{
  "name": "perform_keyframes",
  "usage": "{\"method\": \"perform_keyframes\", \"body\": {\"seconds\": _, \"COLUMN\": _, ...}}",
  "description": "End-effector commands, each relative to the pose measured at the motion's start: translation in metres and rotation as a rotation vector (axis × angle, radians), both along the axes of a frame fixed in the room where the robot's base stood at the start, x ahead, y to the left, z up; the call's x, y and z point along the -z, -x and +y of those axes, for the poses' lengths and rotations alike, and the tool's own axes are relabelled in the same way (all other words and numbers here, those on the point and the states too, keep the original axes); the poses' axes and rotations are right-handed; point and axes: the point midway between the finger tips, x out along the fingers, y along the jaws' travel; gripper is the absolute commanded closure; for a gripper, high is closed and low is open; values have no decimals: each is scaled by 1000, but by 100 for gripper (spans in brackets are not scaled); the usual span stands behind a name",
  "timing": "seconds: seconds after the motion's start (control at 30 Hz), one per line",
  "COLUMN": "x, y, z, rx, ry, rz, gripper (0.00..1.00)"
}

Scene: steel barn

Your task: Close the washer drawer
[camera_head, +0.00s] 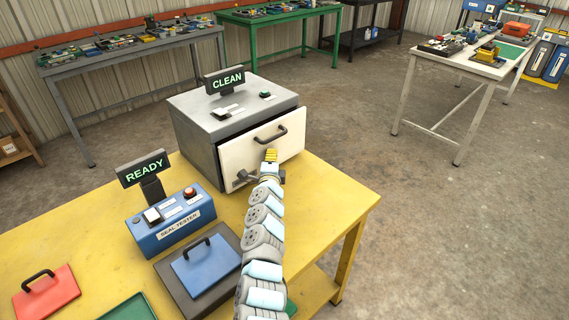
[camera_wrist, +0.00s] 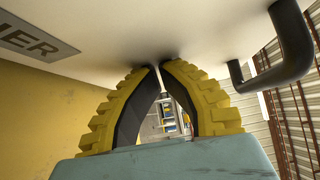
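The washer (camera_head: 215,112) is a grey box on the yellow table, with a CLEAN sign on top. Its white drawer front (camera_head: 283,127) stands out a little from the body, with a dark gap at the top. A black handle (camera_head: 270,134) is on the drawer front; it also shows at right in the wrist view (camera_wrist: 285,50). My gripper (camera_head: 271,154) is at the drawer front, just below the handle. In the wrist view its yellow ridged fingers (camera_wrist: 160,66) meet at the tips, at or very near the white panel (camera_wrist: 110,35), with nothing between them. Contact is unclear.
A blue seal tester (camera_head: 172,222) with a READY sign stands left of my arm on the yellow table (camera_head: 95,237). A blue lidded plate (camera_head: 206,264) and a red one (camera_head: 46,293) lie in front. Open floor (camera_head: 440,215) lies to the right.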

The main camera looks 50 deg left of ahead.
Motion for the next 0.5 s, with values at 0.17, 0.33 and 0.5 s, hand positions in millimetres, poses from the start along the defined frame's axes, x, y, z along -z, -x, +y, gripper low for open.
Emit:
{"method": "perform_keyframes", "body": {"seconds": 0.17, "x": 1, "y": 6, "z": 18, "rx": -8, "ry": 2, "rz": -2, "gripper": 100}}
{"method": "perform_keyframes", "body": {"seconds": 0.33, "x": -1, "y": 7, "z": 27, "rx": -8, "ry": -1, "rz": -3, "gripper": 100}}
{"method": "perform_keyframes", "body": {"seconds": 0.5, "x": -1, "y": 9, "z": 31, "rx": -9, "ry": 0, "rz": -1, "gripper": 100}}
